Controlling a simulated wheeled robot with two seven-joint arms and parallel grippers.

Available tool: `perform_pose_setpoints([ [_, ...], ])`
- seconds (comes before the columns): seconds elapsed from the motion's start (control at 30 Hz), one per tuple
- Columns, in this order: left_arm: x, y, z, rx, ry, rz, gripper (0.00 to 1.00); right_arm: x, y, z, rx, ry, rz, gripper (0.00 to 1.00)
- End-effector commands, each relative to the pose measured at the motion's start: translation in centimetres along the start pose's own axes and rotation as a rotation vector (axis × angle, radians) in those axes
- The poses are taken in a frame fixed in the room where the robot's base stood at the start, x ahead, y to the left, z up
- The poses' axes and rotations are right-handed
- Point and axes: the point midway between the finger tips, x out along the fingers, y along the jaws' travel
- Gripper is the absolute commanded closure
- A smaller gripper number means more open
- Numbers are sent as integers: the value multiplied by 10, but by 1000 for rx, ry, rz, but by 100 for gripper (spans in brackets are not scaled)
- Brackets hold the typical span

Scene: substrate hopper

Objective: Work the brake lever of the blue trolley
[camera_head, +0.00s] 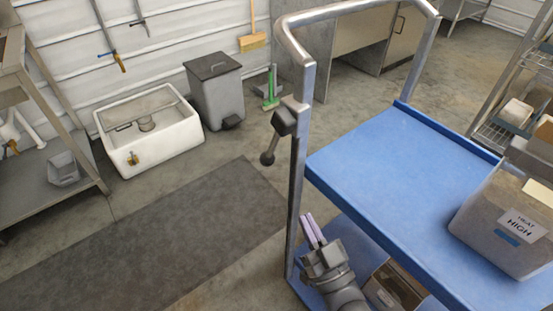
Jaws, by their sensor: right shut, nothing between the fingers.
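The blue trolley (395,160) stands at the right, with a grey metal push frame at its left end. The brake lever (268,157) is a dark arm with a ball knob. It hangs down and to the left from a dark block (284,121) on the near upright of the frame. My right gripper (314,232) is shut and empty, with its pale fingers pointing up. In the picture it lies below the lever and right of the upright, apart from the lever. My left gripper is out of view.
A box (395,288) shows on the lower deck. A dark mat (150,245) covers the floor at left. A white sink (150,130) and grey pedal bin (215,90) stand behind.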

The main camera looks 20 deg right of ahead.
Motion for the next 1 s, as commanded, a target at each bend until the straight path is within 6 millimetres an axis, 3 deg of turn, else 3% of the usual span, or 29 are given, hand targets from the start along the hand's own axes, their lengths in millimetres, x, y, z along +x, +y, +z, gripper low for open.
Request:
perform_pose_setpoints([
  [0.6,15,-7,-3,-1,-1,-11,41,119,0,1,1,1,0,100],
  [0.8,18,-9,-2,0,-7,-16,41,134,0,0,0,0,0,100],
  [1.0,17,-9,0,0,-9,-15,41,135,0,0,1,-1,0,100],
])
